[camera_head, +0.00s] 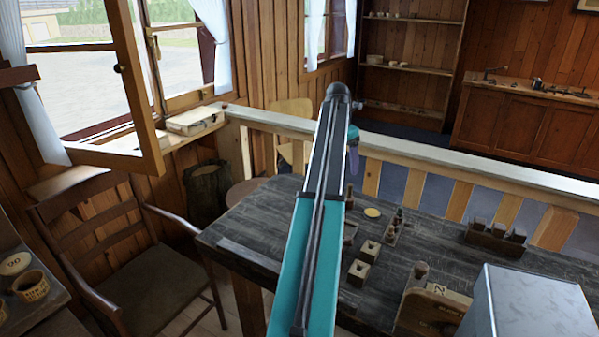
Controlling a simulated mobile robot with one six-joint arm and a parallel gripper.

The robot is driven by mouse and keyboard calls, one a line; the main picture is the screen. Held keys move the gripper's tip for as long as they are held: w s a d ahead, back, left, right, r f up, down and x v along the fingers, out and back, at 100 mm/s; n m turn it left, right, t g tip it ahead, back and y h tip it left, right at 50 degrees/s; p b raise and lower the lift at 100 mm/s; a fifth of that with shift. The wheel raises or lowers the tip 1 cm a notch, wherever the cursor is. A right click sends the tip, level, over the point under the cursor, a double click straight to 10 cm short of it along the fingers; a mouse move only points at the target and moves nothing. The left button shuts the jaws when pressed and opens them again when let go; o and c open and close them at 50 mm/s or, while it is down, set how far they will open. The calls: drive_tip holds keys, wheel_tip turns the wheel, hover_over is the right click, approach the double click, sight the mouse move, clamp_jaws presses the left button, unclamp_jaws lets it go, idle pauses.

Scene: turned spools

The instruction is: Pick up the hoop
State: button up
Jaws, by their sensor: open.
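I cannot pick out a hoop for certain. A small flat round yellowish piece (372,212) lies on the dark wooden table (262,220); it is too small to tell whether it is a ring. My teal and black arm crosses the middle of the view, and a purple and teal part of it shows behind the upper link, above the table's far side. My gripper itself is hidden behind the arm, and part of the table's left half is covered too.
Two square wooden blocks with holes (370,249), a rack of small turned pieces (394,228) and a dark block rack (495,239) stand on the table. A grey metal box (530,305) blocks the front right. A chair (110,240) stands left; a railing (450,172) runs behind.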

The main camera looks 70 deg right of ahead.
drive_tip(key=s+d+r, duration=0.1)
drive_tip(key=s+r, duration=0.2)
drive_tip(key=s, duration=0.5)
drive_tip(key=shift+s+r+y, duration=0.2)
drive_tip(key=shift+s+y, duration=0.1)
drive_tip(key=shift+s, duration=0.1)
drive_tip(key=shift+c, duration=0.4)
